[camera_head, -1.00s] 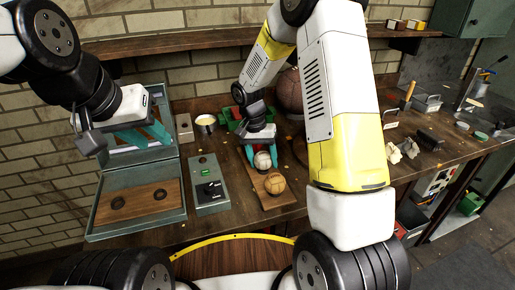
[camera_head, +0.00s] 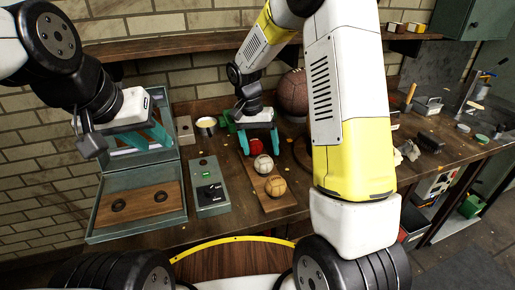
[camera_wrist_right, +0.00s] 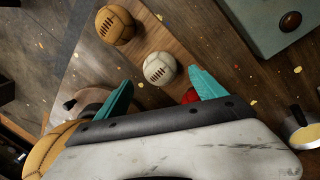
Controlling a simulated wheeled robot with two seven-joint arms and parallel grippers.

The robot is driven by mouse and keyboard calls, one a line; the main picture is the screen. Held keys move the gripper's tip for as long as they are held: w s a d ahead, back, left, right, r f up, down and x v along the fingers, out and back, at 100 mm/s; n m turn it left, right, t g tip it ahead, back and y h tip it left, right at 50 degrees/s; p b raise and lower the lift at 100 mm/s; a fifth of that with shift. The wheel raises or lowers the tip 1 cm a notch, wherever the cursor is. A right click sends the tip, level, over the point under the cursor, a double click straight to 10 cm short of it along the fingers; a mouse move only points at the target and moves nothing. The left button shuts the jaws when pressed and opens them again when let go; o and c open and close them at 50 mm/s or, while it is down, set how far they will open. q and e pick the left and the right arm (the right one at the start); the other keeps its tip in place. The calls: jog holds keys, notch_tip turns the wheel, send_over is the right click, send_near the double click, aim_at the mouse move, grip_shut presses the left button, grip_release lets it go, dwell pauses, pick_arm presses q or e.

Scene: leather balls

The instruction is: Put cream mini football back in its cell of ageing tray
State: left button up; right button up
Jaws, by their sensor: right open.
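The cream mini football (camera_head: 263,165) rests on a narrow wooden board (camera_head: 283,201), between a tan ball (camera_head: 275,187) and a red ball (camera_head: 256,146). In the right wrist view the cream ball (camera_wrist_right: 160,69) sits just beyond my fingertips, apart from them. My right gripper (camera_head: 260,150) is open and empty, behind the cream ball near the red one. My left gripper (camera_head: 152,140) is open and empty in front of the raised lid of a green case. That case (camera_head: 92,222) has a wooden insert with two dark round cells. I cannot tell which is the ageing tray.
A grey-green control box (camera_head: 209,188) stands between the case and the board. A pale-filled cup (camera_head: 206,124) and a large brown ball (camera_head: 292,92) stand at the back. My right arm hides part of the bench. Tools and scraps lie farther right.

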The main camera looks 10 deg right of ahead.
jog(key=r, duration=0.4)
jog(key=shift+w+a+r, duration=0.2)
jog(key=shift+a+r, duration=0.1)
jog(key=shift+a, duration=0.1)
jog(key=s+d+r+n+t+y, duration=0.2)
jog(key=s+d+r+t, duration=0.15)
jog(key=s+r, duration=0.75)
jog(key=s+d+r+n+t+y, duration=0.1)
jog(key=s+r+n+t+y, duration=0.1)
jog(key=s, duration=0.9)
jog(key=shift+d+r+n+t, duration=0.35)
jog(key=shift+r+n+t, duration=0.35)
jog(key=shift+r, duration=0.25)
